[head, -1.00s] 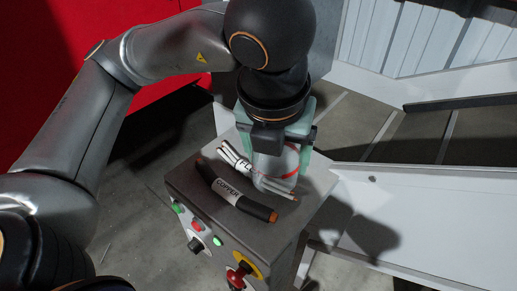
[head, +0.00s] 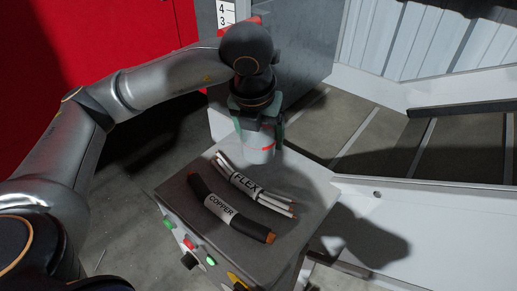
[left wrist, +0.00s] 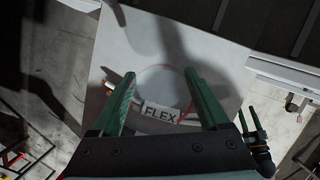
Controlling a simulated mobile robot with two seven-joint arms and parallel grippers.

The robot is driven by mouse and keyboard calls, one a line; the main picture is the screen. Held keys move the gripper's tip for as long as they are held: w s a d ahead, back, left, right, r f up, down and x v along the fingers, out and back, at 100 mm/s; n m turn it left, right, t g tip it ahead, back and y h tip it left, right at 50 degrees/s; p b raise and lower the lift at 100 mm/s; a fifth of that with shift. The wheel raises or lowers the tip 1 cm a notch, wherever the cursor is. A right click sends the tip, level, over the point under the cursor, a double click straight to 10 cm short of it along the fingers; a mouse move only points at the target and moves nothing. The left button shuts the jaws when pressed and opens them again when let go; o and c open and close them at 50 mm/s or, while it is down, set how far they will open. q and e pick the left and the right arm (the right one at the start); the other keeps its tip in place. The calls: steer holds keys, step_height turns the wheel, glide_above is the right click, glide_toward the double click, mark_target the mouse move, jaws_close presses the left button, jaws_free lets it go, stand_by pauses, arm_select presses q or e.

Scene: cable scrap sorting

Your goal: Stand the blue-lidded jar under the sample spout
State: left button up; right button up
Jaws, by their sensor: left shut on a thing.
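My left gripper (head: 258,122) is shut on a clear jar (head: 259,153) with a red band, held upright above the back of the grey pedestal top. Its blue lid cannot be made out; the fingers and wrist hide the jar's upper part. In the left wrist view the jar (left wrist: 165,88) shows as a see-through round outline between the green fingers (left wrist: 160,95). Another green-fingered gripper, seemingly my right one (left wrist: 246,110), shows small at the right there, its fingers apart and nothing visible between them. I cannot make out a sample spout.
On the pedestal (head: 170,188) lie a white cable bundle labelled FLEX (head: 245,184) and a black cable labelled COPPER (head: 222,207). Buttons (head: 190,243) line its front. A white-framed conveyor (head: 425,215) is at the right, a grey cabinet (head: 300,50) behind.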

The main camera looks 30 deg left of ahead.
arm_select(q)
steer(key=shift+w+a+f, duration=0.35)
steer(key=shift+w+f, duration=0.1)
steer(key=shift+f, duration=0.2)
steer(key=x, duration=0.3)
steer(key=shift+s+a, duration=0.2)
steer(key=shift+a, duration=0.05)
steer(key=shift+d+f, duration=0.1)
steer(key=shift+f, duration=0.45)
steer(key=shift+f, duration=0.3)
steer(key=o, duration=1.2)
steer(key=shift+r, duration=0.15)
steer(key=shift+o, duration=0.2)
